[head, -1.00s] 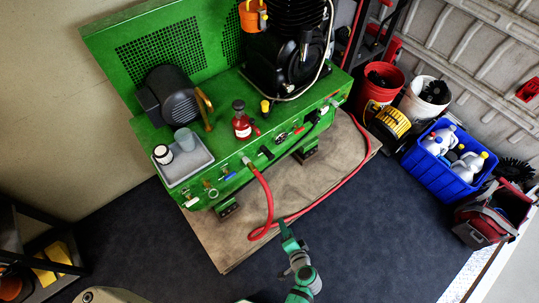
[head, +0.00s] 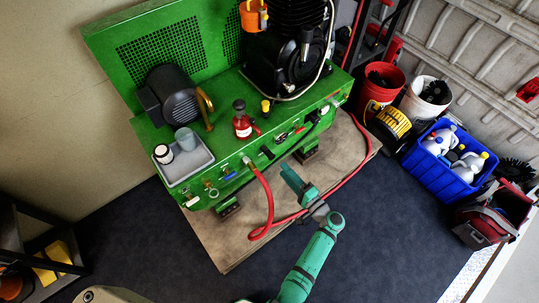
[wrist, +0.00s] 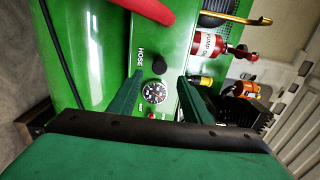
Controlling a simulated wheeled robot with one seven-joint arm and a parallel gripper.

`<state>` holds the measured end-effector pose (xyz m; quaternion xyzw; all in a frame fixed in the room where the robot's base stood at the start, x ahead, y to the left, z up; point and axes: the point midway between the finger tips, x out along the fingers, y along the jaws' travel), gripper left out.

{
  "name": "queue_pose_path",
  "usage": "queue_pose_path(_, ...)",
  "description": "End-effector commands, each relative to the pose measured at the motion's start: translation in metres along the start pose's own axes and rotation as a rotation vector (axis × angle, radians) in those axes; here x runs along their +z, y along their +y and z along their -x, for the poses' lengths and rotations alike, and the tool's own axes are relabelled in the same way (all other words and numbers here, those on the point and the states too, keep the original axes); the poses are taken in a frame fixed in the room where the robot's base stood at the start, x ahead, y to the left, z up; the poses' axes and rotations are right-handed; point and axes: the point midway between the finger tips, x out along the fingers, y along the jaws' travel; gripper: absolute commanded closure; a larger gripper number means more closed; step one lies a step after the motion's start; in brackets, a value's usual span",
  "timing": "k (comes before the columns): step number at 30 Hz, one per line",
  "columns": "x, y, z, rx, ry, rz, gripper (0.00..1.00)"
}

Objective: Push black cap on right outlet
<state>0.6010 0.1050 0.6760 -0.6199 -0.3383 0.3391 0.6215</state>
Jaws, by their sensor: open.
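The black cap (head: 266,152) is on the front of the green compressor unit, just right of the red hose's outlet end (head: 247,162). In the wrist view the black cap (wrist: 160,66) is a round black piece beside the word HOSE. The outlet under it is hidden, and I cannot tell how far on it sits. My gripper (head: 294,182) is open and empty, in front of the panel, apart from the cap. In the wrist view its two fingers (wrist: 157,90) stand either side of a round gauge (wrist: 154,92), with the cap just beyond.
The red hose (head: 268,205) loops over the brown mat (head: 235,245) near my arm. A red bottle (head: 241,122) and a grey tray (head: 200,160) stand on the unit. Buckets and a blue crate (head: 445,180) stand at right. The dark floor in front is clear.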

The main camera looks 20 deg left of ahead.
Motion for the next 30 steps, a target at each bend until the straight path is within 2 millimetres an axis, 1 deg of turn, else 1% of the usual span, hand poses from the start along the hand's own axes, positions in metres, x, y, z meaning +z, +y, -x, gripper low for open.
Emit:
queue_pose_path(8,0.001,0.001,-0.002,0.002,-0.002,0.000,0.55)
queue_pose_path(11,0.002,0.001,-0.006,0.002,-0.003,0.000,0.55)
queue_pose_path(14,0.002,0.001,-0.014,0.002,-0.004,0.000,0.55)
queue_pose_path(24,0.002,0.001,-0.056,0.002,-0.004,0.000,0.55)
queue_pose_path(30,0.002,0.001,-0.077,0.003,-0.003,0.000,0.55)
